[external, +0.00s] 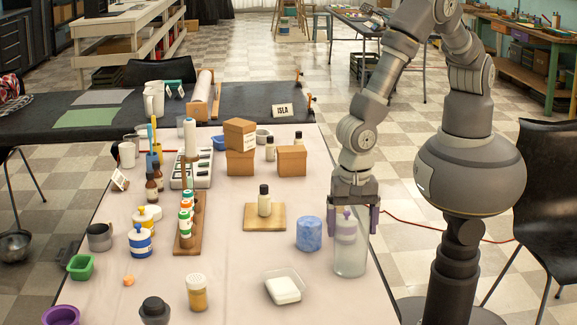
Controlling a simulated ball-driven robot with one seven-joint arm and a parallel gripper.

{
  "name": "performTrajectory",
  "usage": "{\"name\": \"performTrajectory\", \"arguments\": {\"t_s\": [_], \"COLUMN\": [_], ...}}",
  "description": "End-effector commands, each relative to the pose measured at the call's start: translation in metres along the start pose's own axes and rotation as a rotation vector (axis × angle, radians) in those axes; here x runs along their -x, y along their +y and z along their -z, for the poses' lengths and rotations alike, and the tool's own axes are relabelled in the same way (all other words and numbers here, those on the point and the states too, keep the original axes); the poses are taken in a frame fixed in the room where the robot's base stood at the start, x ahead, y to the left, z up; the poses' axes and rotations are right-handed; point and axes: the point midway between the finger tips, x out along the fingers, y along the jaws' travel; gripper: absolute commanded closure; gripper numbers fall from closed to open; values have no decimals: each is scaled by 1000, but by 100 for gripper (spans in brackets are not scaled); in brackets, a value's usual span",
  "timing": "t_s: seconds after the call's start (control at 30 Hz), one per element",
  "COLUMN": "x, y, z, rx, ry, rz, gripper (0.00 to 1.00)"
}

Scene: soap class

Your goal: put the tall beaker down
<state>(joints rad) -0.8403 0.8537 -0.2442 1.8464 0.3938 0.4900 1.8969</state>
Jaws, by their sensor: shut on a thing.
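The tall beaker (350,262) is a clear glass cylinder and stands upright at the right side of the white-covered table (235,290). My gripper (353,228) points down over it, with one purple finger on each side of its upper part, and is shut on it. A pale lilac bottle shape shows through the glass. I cannot tell whether the beaker's base touches the table.
A blue cylinder (309,233) stands just left of the beaker. A clear dish with white soap (284,290) lies in front of it to the left. A wooden board (265,217) bears a small dark bottle (264,201). The table's right edge is close to the beaker.

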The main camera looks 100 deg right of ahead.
Motion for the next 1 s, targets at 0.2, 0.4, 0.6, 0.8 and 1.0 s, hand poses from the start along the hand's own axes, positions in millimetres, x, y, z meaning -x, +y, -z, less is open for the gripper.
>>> {"name": "performTrajectory", "arguments": {"t_s": [0.2, 0.4, 0.6, 0.8, 1.0], "x": [2, -1, 0, 29, 78], "y": [0, 0, 0, 0, 0], "z": [-1, -1, -1, -2, -1], "rx": [1, 1, 1, 2, 3], "ry": [-2, -1, -2, -4, -3], "rz": [2, 2, 2, 4, 4], "gripper": [87, 0, 0, 0, 0]}}
